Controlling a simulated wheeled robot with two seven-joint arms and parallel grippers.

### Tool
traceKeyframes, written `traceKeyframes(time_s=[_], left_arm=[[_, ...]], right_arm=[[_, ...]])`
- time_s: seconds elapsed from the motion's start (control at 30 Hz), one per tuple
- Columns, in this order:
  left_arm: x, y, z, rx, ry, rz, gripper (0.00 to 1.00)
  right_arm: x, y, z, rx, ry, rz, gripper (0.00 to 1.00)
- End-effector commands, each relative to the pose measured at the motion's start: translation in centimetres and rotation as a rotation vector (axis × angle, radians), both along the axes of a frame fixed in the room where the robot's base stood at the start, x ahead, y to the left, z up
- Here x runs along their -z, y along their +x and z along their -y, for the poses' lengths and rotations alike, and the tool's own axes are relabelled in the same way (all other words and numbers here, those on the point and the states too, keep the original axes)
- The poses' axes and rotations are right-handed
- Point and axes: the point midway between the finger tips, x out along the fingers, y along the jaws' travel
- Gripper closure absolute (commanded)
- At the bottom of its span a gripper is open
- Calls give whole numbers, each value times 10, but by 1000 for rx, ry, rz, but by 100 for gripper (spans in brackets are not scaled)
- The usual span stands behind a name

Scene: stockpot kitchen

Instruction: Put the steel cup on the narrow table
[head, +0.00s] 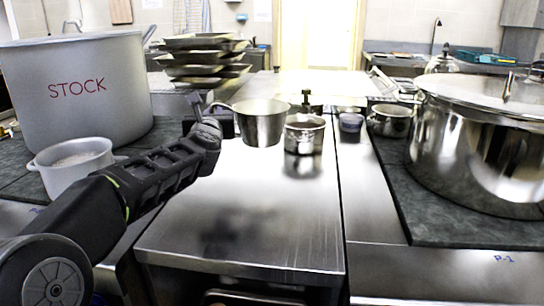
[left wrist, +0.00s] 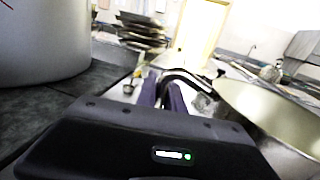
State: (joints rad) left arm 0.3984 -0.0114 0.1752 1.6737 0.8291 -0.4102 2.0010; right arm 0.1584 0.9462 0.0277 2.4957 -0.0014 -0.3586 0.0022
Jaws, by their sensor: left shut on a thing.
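The steel cup (head: 262,124) is a small shiny open vessel with a side handle, roughly upright. It also shows at the right of the left wrist view (left wrist: 268,108), where its bent handle (left wrist: 190,77) runs between the fingers. My left gripper (head: 216,117) is shut on that handle, with the cup to its right. The cup appears to hang above a bare steel tabletop (head: 250,215) in the middle of the head view, which looks like the narrow table. The fingers (left wrist: 170,97) partly hide the handle. My right gripper is not in view.
A large STOCK pot (head: 75,85) and a small pale pot (head: 72,165) stand at left. A small steel pot (head: 304,134) stands close behind the cup's right side. A big lidded pot (head: 480,140) stands on a dark mat at right. The tabletop's front is clear.

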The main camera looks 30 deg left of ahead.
Motion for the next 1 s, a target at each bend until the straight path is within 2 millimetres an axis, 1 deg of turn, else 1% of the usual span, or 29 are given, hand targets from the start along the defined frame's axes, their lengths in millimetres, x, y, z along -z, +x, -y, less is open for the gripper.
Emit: traceKeyframes(time_s=[0.07, 0.17, 0.3, 0.43, 0.53, 0.83, 0.93, 1.0], left_arm=[[0, 0, 0, -1, 0, 2, 100], [9, 0, 0, -1, -1, 1, 100], [35, 0, 0, -1, -1, -1, 100], [56, 0, 0, 0, 1, 1, 100], [63, 0, 0, -1, 0, 1, 100], [63, 0, 0, -1, 0, 2, 100], [73, 0, 0, -1, 0, 1, 100], [84, 0, 0, -2, 0, 1, 100]], right_arm=[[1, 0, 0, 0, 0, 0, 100], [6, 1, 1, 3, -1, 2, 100], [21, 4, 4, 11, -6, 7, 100], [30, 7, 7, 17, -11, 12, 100], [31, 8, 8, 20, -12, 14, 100], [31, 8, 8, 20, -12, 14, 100], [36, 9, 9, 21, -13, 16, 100], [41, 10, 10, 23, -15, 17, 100]])
